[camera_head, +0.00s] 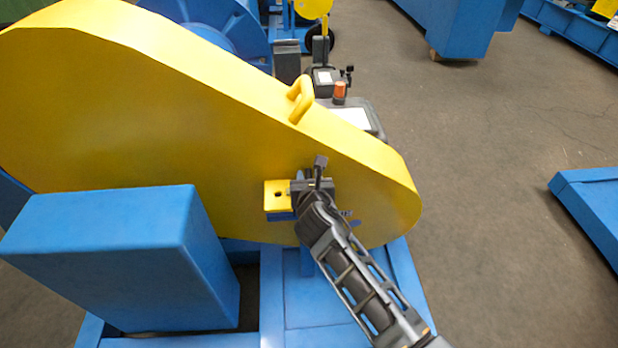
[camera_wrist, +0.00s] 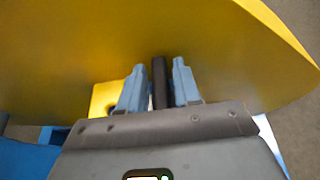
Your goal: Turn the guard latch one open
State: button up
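The yellow guard (camera_head: 200,130) is a large curved cover, and it fills the upper part of the wrist view (camera_wrist: 110,40). In the wrist view, a dark upright bar (camera_wrist: 160,82), apparently the guard latch's lever, stands between the fingers of my gripper (camera_wrist: 160,88). Narrow gaps seem to show on both sides, so the fingers are around it rather than clearly pressed on it. In the head view my gripper (camera_head: 313,188) is at the guard's lower right face, hiding most of the latch. A yellow bracket (camera_head: 277,190) with a dark hole sits just left of it.
A yellow handle (camera_head: 301,98) sticks up from the guard's top edge. A blue box (camera_head: 110,255) stands at lower left on the blue base frame (camera_head: 300,320). A dark unit with an orange knob (camera_head: 340,91) lies behind the guard.

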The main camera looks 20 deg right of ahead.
grip_shut()
